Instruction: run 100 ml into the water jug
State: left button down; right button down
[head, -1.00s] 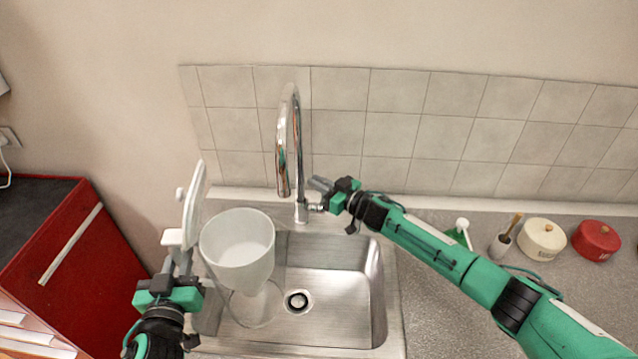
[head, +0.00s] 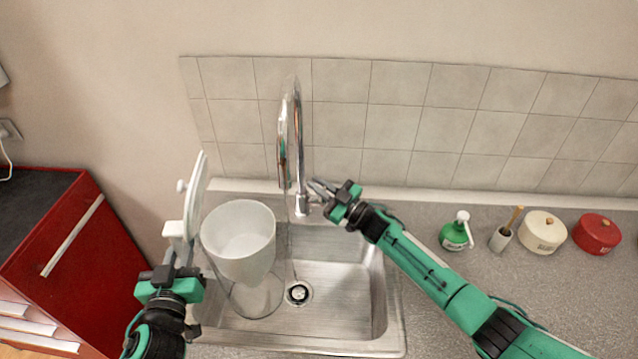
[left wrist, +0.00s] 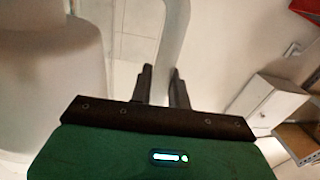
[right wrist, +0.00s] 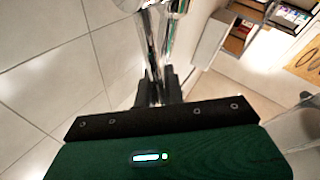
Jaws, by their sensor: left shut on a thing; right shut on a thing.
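The water jug (head: 238,262) has a white upper part and a clear lower part, with its lid (head: 196,200) standing open on the left. It is over the left of the sink, left of the tap spout. My left gripper (head: 178,260) is shut on its handle, seen between the fingers in the left wrist view (left wrist: 168,55). The chrome tap (head: 297,130) arches above the sink. My right gripper (head: 328,194) is shut on the tap lever (right wrist: 154,50). A faint clear streak, seemingly water, falls beneath the spout at the jug's right edge; I cannot tell whether any enters the jug.
The steel sink (head: 340,310) has a drain (head: 298,292) right of the jug. Right of it on the counter (head: 430,290) stand a green bottle (head: 455,234), a brush holder (head: 500,240), a cream pot (head: 541,233) and a red pot (head: 597,234). A red cabinet (head: 90,270) is at left.

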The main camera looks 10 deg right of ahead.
jog(key=c, duration=1.8)
grip_release()
jog(key=v, duration=0.7)
jog(key=shift+s+d+f, duration=0.1)
jog(key=shift+d+f, duration=0.05)
jog(key=shift+d, duration=0.05)
